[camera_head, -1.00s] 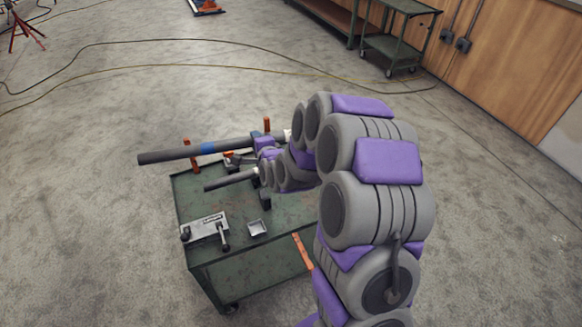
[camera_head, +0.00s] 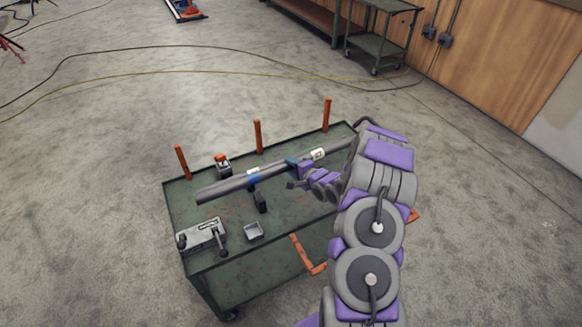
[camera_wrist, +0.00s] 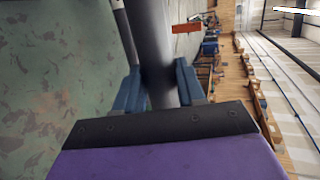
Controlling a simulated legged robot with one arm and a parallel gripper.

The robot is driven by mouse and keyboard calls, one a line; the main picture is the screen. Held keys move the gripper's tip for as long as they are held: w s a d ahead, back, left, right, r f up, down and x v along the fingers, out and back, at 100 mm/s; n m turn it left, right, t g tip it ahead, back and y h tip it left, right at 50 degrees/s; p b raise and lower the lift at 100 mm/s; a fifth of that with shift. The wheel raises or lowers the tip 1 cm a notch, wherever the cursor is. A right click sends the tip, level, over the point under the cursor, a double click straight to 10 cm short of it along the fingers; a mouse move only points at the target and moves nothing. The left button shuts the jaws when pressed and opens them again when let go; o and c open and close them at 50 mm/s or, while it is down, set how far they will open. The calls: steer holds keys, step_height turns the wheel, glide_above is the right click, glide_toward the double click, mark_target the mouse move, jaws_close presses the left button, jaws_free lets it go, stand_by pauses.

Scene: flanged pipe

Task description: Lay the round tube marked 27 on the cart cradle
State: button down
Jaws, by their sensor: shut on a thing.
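My gripper (camera_head: 292,164) is shut on a long dark grey round tube (camera_head: 222,189) with a blue band. The tube is held slantwise over the green cart (camera_head: 190,232), its near end to the left. White labels show along it, but the number is too small to read. In the wrist view the tube (camera_wrist: 153,35) passes between the blue fingers of my gripper (camera_wrist: 160,80). A black cradle support (camera_head: 260,203) stands on the cart under the tube. I cannot tell whether the tube touches it. My arm hides the tube's far end.
Orange posts (camera_head: 258,137) stand along the cart's far side. A red-topped box (camera_head: 223,163) sits behind the tube. Another dark bar (camera_wrist: 120,28) shows beside the held tube.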

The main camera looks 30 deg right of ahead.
steer(key=shift+d+f+b, duration=0.65)
steer(key=shift+d+f, duration=0.25)
steer(key=shift+f, duration=0.15)
steer(key=f+b, duration=0.2)
steer(key=f, duration=0.5)
steer(key=shift+a, duration=0.2)
steer(key=shift+a+f, duration=0.3)
steer(key=shift+d, duration=0.3)
steer(key=shift+s+a+p, duration=0.15)
steer(key=shift+a+p, duration=0.05)
steer(key=shift+p, duration=0.2)
